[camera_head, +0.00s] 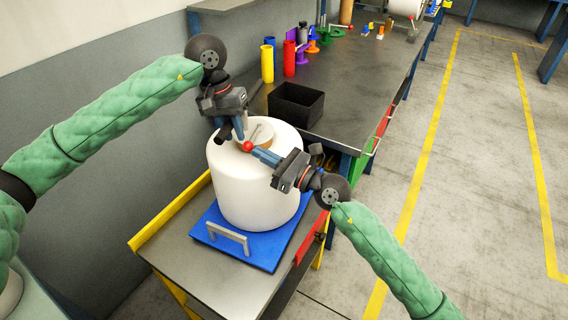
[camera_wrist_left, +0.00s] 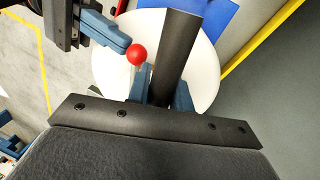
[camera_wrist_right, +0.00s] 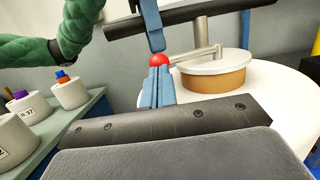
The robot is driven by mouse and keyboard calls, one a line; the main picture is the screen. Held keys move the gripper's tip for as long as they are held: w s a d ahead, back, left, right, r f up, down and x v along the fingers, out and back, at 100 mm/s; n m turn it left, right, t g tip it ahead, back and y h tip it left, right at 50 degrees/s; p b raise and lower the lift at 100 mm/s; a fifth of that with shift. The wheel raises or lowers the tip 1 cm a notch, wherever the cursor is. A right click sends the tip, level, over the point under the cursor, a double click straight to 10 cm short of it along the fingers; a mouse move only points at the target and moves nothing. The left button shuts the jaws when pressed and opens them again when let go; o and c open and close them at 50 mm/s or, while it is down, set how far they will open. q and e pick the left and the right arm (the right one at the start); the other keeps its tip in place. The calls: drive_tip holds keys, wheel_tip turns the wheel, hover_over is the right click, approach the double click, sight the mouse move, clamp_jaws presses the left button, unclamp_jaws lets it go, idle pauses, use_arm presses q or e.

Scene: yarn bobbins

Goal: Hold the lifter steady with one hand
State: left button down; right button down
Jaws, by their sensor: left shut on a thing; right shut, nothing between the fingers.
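The lifter has a black handle bar, seen in the left wrist view (camera_wrist_left: 176,45), a metal stem (camera_wrist_right: 201,38) and a side lever tipped with a red ball (camera_head: 248,146). Its stem stands upright at the tan core (camera_wrist_right: 215,80) of a large white bobbin (camera_head: 235,190). My left gripper (camera_head: 239,130) is shut on the black handle above the bobbin. My right gripper (camera_wrist_right: 158,88) is shut and empty, its fingertips right at the red ball (camera_wrist_right: 159,60); whether they touch it I cannot tell.
The bobbin stands on a blue tray (camera_head: 268,250) with a grey handle, on a cart (camera_head: 190,255) with yellow and red edges. Behind is a bench (camera_head: 350,75) with a black bin (camera_head: 296,103), yellow, blue and red cylinders and small coloured parts. The floor at right is clear.

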drive_tip(key=v, duration=1.3)
drive_tip(key=shift+d, duration=0.4)
drive_tip(key=c, duration=1.6)
unclamp_jaws()
drive_tip(key=shift+w+r, duration=0.1)
drive_tip(key=shift+r, duration=0.05)
drive_tip(key=o, duration=0.4)
drive_tip(key=w+r+n+y, duration=0.1)
drive_tip(key=w+r, duration=0.3)
drive_tip(key=r, duration=0.6)
drive_tip(key=shift+w+a+r+n+y, duration=0.15)
drive_tip(key=shift+w+a+n+y, duration=0.2)
drive_tip(key=shift+n, duration=0.45)
drive_tip(key=w+a+r+n+g, duration=0.2)
drive_tip(key=w+r, duration=0.1)
drive_tip(key=r, duration=0.1)
drive_tip(key=m+g+h, duration=0.3)
drive_tip(key=m+g, duration=0.3)
drive_tip(key=m, duration=0.6)
approach(248, 147)
drive_tip(key=x, duration=0.7)
drive_tip(key=w+x, duration=0.1)
drive_tip(key=x, duration=0.2)
drive_tip(key=shift+f, duration=0.4)
drive_tip(key=shift+c, duration=0.3)
